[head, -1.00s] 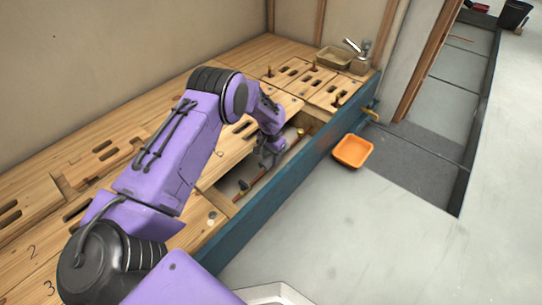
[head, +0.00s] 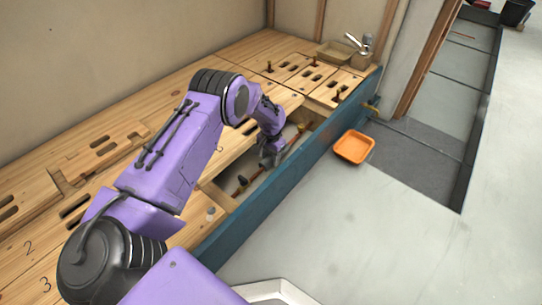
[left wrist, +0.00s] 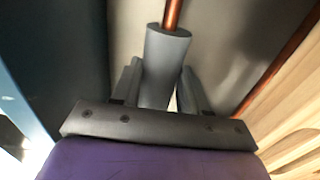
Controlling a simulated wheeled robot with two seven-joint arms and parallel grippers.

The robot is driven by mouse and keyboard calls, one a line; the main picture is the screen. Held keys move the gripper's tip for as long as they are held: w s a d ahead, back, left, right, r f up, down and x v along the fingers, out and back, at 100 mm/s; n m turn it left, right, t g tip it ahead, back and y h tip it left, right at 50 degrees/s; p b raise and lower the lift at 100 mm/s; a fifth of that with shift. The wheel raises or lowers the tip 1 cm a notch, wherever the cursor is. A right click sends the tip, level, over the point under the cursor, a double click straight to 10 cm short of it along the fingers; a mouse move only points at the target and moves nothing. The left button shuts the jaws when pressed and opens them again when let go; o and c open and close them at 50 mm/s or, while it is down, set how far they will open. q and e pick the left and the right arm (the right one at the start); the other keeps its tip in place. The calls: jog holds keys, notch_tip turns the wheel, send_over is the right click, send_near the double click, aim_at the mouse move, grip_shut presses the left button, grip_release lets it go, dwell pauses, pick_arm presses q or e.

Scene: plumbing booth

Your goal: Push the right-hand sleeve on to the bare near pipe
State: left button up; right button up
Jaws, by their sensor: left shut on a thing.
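A grey sleeve (left wrist: 165,65) sits between the two fingers of my left gripper (left wrist: 160,92) in the left wrist view. The gripper is shut on it. A copper pipe (left wrist: 172,14) lines up with the far end of the sleeve and meets it there; how far the pipe goes inside is hidden. In the head view my left gripper (head: 270,157) is down in the open trough near the front of the bench. The sleeve is too small to make out there. My right gripper is not in view.
Another copper pipe (left wrist: 285,62) runs along the right in the left wrist view. The blue front board (head: 275,190) edges the trough. An orange tray (head: 353,147) lies on the clear floor. Slotted wooden panels (head: 310,75) cover the far bench.

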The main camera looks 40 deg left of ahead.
pick_arm(q)
jog(key=shift+f, duration=0.25)
dwell(0.3)
jog(key=shift+f, duration=0.15)
jog(key=o, duration=0.8)
